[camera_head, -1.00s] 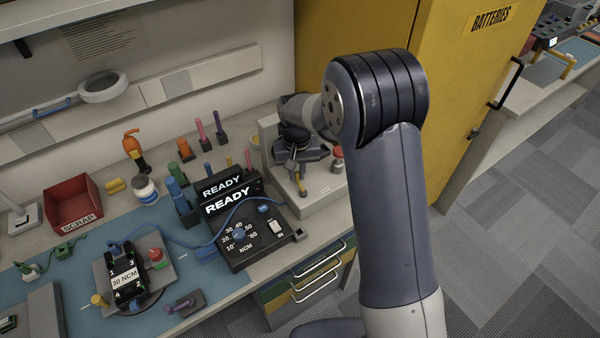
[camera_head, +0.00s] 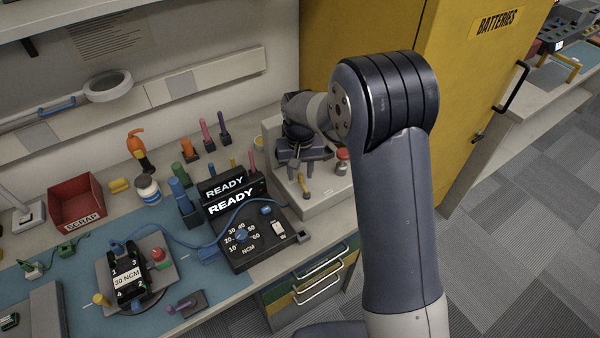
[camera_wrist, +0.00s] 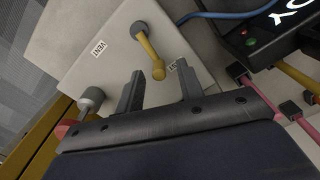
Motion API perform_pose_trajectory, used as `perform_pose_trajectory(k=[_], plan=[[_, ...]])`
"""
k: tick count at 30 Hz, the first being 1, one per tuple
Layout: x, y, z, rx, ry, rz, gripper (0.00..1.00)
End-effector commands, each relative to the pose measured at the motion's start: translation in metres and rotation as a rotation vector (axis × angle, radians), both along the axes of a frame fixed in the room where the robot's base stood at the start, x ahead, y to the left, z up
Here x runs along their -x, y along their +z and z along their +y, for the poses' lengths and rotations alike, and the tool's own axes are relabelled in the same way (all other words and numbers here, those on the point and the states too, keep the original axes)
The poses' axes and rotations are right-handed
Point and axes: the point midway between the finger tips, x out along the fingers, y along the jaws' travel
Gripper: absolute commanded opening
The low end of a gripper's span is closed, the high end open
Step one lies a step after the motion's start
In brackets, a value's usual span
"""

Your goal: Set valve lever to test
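The valve lever (camera_wrist: 150,52) is a yellow handle on a round grey pivot, mounted on a pale grey block (camera_wrist: 85,48). In the wrist view it points down toward my gripper (camera_wrist: 160,70). My gripper is open, and the lever's end shows between the two dark fingertips; I cannot tell whether they touch it. A label reading VENT (camera_wrist: 99,48) is left of the lever. A second label (camera_wrist: 174,66) by the right fingertip is partly hidden. In the head view the lever (camera_head: 307,187) shows just below my gripper (camera_head: 303,170).
A red-topped knob (camera_head: 342,156) stands on the block right of the lever; it also shows in the wrist view (camera_wrist: 88,101). The black READY tester (camera_head: 255,240) is to the left. A yellow cabinet (camera_head: 385,35) rises behind.

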Motion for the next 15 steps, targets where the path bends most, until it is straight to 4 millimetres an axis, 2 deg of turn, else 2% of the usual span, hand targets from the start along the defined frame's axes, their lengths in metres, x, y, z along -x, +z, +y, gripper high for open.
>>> perform_pose_trajectory(k=[9, 15], plan=[[-0.001, 0.062, 0.000, -0.002, 0.000, -0.005, 0.36], [0.000, 0.090, 0.000, 0.000, 0.001, -0.002, 0.36]])
